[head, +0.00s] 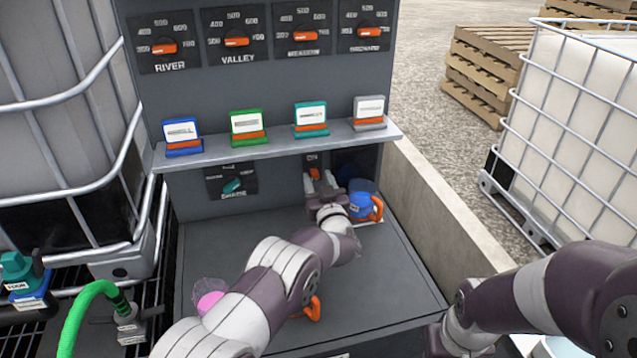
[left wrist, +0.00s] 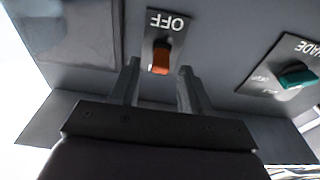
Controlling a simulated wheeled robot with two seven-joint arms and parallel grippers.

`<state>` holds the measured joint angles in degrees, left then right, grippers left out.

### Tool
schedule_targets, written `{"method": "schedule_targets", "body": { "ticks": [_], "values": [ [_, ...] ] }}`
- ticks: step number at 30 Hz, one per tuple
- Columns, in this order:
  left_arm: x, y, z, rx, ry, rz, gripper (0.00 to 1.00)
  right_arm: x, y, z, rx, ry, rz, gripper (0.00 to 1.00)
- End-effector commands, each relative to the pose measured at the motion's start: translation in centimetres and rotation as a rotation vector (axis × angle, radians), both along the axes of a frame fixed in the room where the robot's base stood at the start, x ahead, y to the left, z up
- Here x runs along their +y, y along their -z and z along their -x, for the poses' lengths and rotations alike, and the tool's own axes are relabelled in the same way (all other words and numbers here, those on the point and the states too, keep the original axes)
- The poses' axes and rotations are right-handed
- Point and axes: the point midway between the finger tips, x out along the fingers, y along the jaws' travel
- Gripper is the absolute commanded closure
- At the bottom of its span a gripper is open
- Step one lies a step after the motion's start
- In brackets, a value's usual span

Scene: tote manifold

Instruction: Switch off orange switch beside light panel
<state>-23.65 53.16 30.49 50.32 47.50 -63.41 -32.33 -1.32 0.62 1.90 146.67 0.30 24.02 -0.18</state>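The orange switch (head: 314,174) is on a small dark plate on the lower grey wall, with "ON" above it. In the left wrist view, the switch (left wrist: 160,62) shows "OFF" upside down at the other end of its plate, and the lever leans away from that word. A dark panel (left wrist: 65,30) is beside it, probably the light panel. My left gripper (left wrist: 159,88) is open, its fingers on either side of the lever in that view; no contact is visible. In the head view my left gripper (head: 322,186) is just before the switch. My right arm is at lower right, fingers unclear.
A blue mug (head: 361,196) with an orange handle stands right of my left gripper. The teal shade knob (head: 232,186) is left of the switch. A shelf (head: 280,143) with several coloured cards overhangs above. A pink item (head: 209,302) lies near my left arm.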

Motion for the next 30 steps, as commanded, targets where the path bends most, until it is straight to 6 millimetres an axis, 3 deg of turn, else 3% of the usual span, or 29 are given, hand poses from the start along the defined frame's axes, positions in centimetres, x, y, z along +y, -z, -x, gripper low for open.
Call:
{"method": "schedule_targets", "body": {
  "ticks": [8,14,24,30],
  "values": [
    [0.0,-0.3,0.0,0.000,0.000,0.001,0.53,0.0,0.1,0.0,0.000,0.000,0.000,0.64],
    [0.0,-3.6,0.0,-0.005,0.000,0.002,0.53,0.0,0.5,0.0,0.000,0.000,0.000,0.64],
    [-7.1,-8.7,3.6,-0.001,0.003,0.001,0.53,0.0,1.1,0.0,0.000,0.000,0.000,0.64],
    [-9.5,-10.4,4.8,-0.002,0.001,0.001,0.53,0.0,1.2,0.0,0.000,0.000,0.000,0.64]
  ]
}}
